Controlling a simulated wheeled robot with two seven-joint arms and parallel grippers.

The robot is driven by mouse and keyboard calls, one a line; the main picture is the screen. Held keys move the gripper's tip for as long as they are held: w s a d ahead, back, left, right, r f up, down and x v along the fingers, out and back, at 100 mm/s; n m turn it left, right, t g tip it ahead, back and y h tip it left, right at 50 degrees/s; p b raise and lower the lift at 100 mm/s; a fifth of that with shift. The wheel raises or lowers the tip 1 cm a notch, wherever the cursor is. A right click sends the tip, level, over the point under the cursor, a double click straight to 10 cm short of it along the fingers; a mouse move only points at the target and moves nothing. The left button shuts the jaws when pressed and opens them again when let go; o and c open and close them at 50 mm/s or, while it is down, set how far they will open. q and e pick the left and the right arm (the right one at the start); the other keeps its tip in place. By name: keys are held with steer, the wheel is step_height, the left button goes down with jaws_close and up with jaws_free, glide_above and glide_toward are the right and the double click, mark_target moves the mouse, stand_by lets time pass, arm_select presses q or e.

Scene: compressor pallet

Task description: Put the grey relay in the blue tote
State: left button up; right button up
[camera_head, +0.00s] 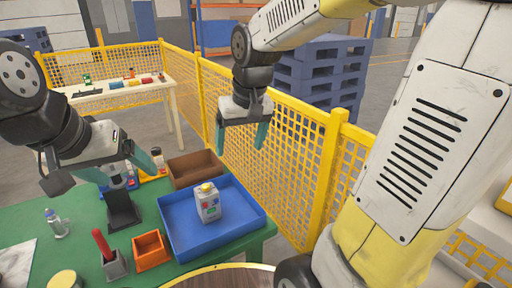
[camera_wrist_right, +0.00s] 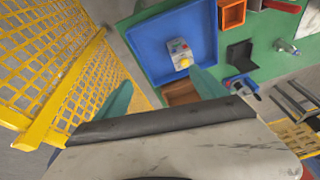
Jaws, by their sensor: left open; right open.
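The grey relay (camera_head: 207,203), a block with a yellow top and coloured marks on its face, stands inside the blue tote (camera_head: 178,243), near its middle. In the right wrist view the relay (camera_wrist_right: 180,53) also shows inside the tote (camera_wrist_right: 150,68). My right gripper (camera_head: 241,138) is open and empty, in the air above and behind the tote, apart from the relay. Its spread teal fingers (camera_wrist_right: 163,93) show in the right wrist view. My left gripper (camera_head: 120,172) is open, left of the tote and above the green table; the black holder lies partly behind or below it.
A brown bin (camera_head: 195,168) stands behind the tote, and an orange bin (camera_head: 150,250) stands left of it. A red-handled item (camera_head: 108,255), a black holder (camera_head: 122,212) and a small bottle (camera_head: 56,223) are on the green table (camera_head: 80,245). Yellow mesh fence (camera_head: 285,150) runs behind and right.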

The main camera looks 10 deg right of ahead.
steer(key=s+d+r+t, duration=0.1)
steer(key=s+d, duration=0.1)
steer(key=s, duration=0.3)
steer(key=s+d+r+m+t+y, duration=0.1)
steer(key=s+d+r+t, duration=0.1)
steer(key=s, duration=0.4)
steer(key=shift+d+r, duration=0.15)
steer(key=shift+d, duration=0.1)
stand_by(0.5)
